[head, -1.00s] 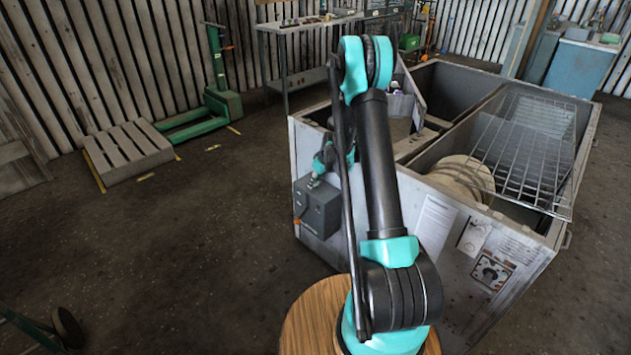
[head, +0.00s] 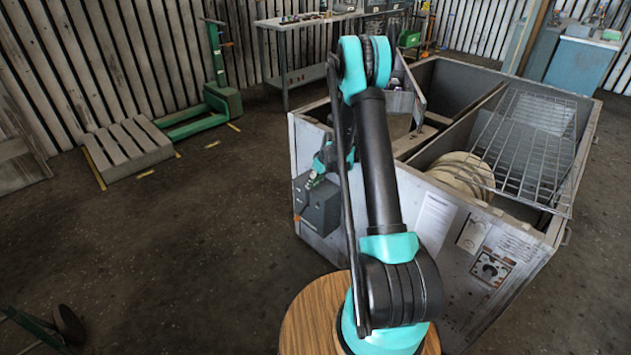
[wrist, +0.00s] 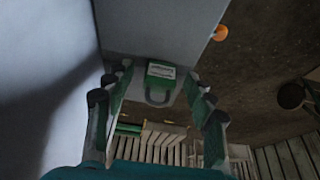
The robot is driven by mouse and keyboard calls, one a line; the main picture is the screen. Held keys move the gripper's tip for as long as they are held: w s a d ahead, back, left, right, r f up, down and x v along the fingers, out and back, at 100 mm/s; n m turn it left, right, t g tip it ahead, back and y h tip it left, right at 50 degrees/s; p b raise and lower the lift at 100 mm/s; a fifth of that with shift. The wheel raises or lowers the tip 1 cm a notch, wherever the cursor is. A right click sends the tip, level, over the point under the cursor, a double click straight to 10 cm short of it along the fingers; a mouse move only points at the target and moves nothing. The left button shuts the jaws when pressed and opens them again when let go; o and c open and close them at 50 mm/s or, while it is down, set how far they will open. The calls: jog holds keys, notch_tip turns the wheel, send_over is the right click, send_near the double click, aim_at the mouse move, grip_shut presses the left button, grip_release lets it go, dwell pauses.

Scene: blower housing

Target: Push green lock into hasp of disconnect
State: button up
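The green lock (wrist: 160,72) shows in the wrist view with a pale label and its shackle towards the bottom of the picture. It lies against the lower edge of the grey disconnect box (wrist: 165,28). My gripper (wrist: 158,75) is open, with a finger on either side of the lock and a visible gap to each. I cannot tell whether the shackle is through the hasp. In the head view my gripper (head: 315,180) is at the top of the disconnect box (head: 320,212), and the lock is too small to make out.
The disconnect has an orange handle (wrist: 220,33). It is mounted on the large grey housing (head: 440,235), which has a wire rack (head: 530,145) on top. A pallet (head: 128,147) and a green pallet jack (head: 222,100) stand at the left. The floor left of the housing is clear.

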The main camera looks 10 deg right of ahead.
jog(key=v, duration=1.2)
jog(key=shift+r, duration=0.1)
jog(key=s+r+m, duration=0.2)
jog(key=s+r, duration=0.5)
jog(key=s, duration=0.3)
jog(key=s+r+m+h, duration=0.1)
jog(key=s+m, duration=0.4)
jog(key=s, duration=2.2)
jog(key=shift+s+d+r+h, duration=0.15)
jog(key=shift+d+h, duration=0.3)
jog(key=shift+h, duration=0.45)
